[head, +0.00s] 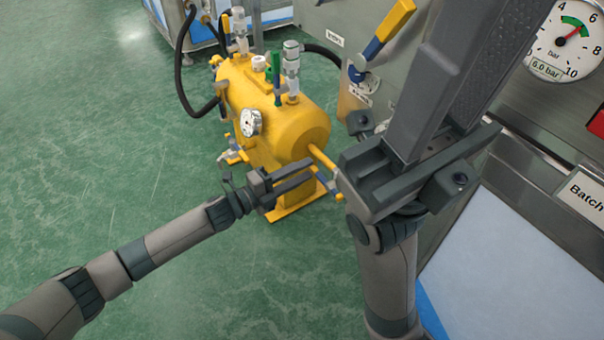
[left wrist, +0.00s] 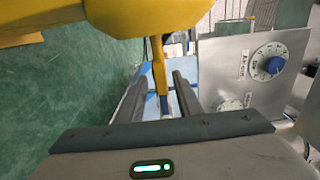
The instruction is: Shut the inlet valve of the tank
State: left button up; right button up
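The yellow tank (head: 285,125) lies on the green floor with valves and a gauge on it. A yellow lever (head: 322,158) shows at its near end, beside a metal and blue fitting. It also shows in the left wrist view (left wrist: 159,65), below the yellow tank body (left wrist: 150,15). My left gripper (head: 312,177) is at this end of the tank. In the left wrist view, its fingers (left wrist: 164,88) stand apart with the lever between them and gaps on both sides. My right gripper (head: 480,60) is close to the head camera, fingers apart and empty. It hides what lies behind it.
A steel panel with a yellow and blue lever (head: 390,30) stands right of the tank. A pressure gauge (head: 568,42) is at the upper right. Black hoses (head: 183,65) run behind the tank. The green floor (head: 90,130) on the left is clear.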

pick_arm(q)
jog(key=shift+w+d, duration=0.1)
grip_shut()
